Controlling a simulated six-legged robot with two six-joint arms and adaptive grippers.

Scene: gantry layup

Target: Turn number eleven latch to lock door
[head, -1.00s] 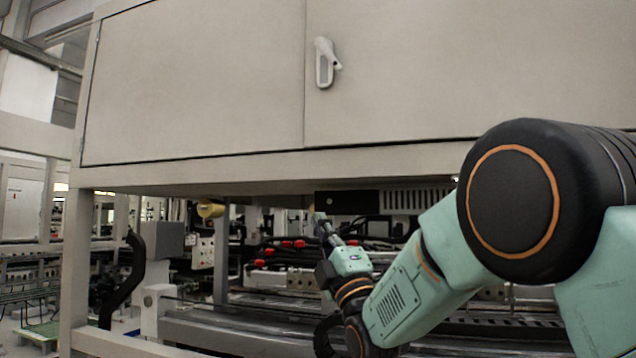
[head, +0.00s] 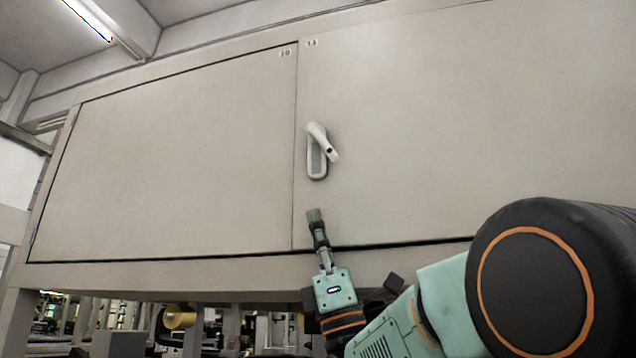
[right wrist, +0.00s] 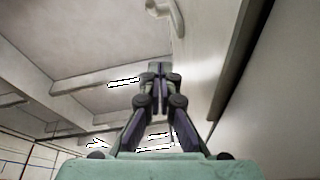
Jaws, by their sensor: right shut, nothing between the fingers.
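The white latch (head: 318,150) sits on the right-hand door (head: 430,130), near its left edge. Its handle is turned askew, slanting down to the right off its oblong base plate. A small label (head: 311,43) at that door's top left corner is too blurred to read surely. My right gripper (head: 314,214) is below the latch, apart from it, pointing up, with its fingers shut and empty. In the right wrist view the shut fingertips (right wrist: 154,68) point toward the latch (right wrist: 168,14) at the top. My left gripper is not in view.
The left-hand door (head: 180,150), labelled 10, is closed beside the latch door. The cabinet's lower beam (head: 150,272) runs beneath both doors. Machinery and a yellowish roll (head: 180,318) show below.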

